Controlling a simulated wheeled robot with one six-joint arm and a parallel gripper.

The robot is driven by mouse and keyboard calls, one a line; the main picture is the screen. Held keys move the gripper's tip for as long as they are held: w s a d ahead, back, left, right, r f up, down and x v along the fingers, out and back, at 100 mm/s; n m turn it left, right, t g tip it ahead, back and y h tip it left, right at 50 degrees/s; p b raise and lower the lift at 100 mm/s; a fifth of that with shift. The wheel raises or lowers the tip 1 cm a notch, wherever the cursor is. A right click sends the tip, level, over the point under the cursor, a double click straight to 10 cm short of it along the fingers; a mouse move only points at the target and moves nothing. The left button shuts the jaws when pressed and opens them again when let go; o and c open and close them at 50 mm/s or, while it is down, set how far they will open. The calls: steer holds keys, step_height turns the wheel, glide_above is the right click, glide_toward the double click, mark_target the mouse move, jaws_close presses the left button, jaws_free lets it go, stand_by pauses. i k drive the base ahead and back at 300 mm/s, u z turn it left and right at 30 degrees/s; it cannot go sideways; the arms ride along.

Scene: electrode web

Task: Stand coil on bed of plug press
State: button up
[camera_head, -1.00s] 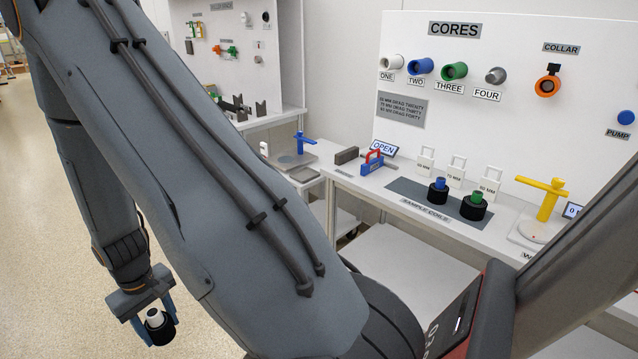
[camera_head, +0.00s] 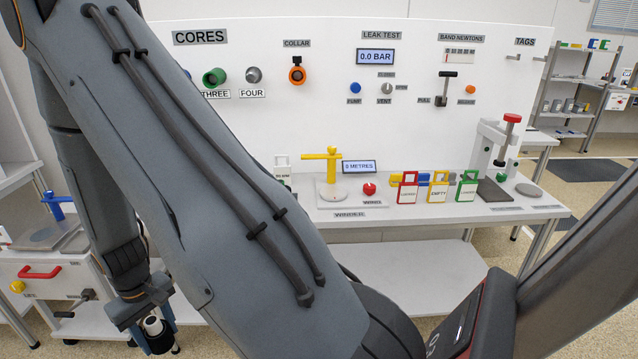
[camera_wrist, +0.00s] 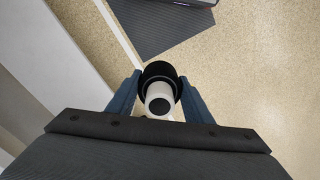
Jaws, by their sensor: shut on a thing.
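The coil (camera_head: 160,340) is a black ring with a white core, low at the lower left of the head view. My gripper (camera_head: 152,325) is shut on it and holds it in the air in front of the bench. The wrist view shows the black coil (camera_wrist: 160,71) between the two blue fingers, with its white core (camera_wrist: 158,91) toward the camera. A white press-like stand (camera_head: 490,145) with a red knob is at the bench's right end; it looks like the plug press. A dark flat plate (camera_head: 493,192) lies at its foot, bare. No label on the stand is readable.
The white bench (camera_head: 390,210) carries a yellow winder (camera_head: 330,165), a red knob (camera_head: 369,189), and red, yellow and green tags along its front. A grey disc (camera_head: 529,190) lies right of the plate.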

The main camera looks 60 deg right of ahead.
mark_target(490, 190)
steer(key=z, duration=1.3)
